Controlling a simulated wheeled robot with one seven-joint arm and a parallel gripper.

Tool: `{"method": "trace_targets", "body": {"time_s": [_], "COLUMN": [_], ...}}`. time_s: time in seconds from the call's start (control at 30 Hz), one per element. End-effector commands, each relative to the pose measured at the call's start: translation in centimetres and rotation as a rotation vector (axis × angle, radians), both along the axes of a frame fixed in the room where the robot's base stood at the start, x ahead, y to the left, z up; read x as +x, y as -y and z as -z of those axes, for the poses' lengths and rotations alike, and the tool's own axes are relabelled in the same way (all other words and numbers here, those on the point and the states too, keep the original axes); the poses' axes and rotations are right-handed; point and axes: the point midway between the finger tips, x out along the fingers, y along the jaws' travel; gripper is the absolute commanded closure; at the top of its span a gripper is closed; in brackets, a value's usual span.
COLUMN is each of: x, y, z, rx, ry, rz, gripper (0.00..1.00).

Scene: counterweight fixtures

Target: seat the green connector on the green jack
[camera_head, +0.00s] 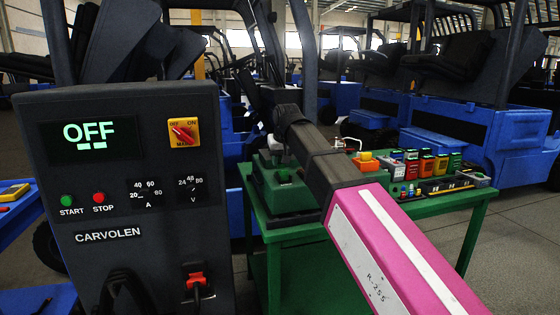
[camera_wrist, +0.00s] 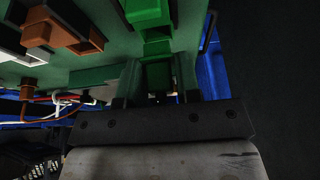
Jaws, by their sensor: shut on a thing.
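In the wrist view my gripper (camera_wrist: 158,82) is shut, with one finger on each side of a dark green piece (camera_wrist: 157,76), which I take to be the green connector. A brighter green block (camera_wrist: 148,12) lies just beyond the fingertips, at the top of the picture; it looks like the green jack. Shadow hides whether the connector touches it. In the head view a green fixture (camera_head: 284,188) stands on the left end of the green table. My dark and magenta arm crosses in front of the table, and the fingertips cannot be made out there.
The green table (camera_head: 455,205) carries several coloured connector blocks (camera_head: 425,163) at the right. A grey charger cabinet (camera_head: 130,215) with an OFF display stands at the left. Loose wires (camera_wrist: 70,100) hang left of my gripper in the wrist view. Blue forklifts (camera_head: 500,130) stand behind.

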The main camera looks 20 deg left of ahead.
Motion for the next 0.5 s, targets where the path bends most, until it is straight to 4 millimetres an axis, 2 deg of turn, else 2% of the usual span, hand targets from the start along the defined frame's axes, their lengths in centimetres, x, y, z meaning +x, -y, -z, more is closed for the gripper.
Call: {"method": "trace_targets", "body": {"time_s": [0.5], "x": [-0.01], "y": [0.01], "z": [0.35], "rx": [0.000], "ry": [0.000], "rz": [0.000], "gripper": [0.77]}}
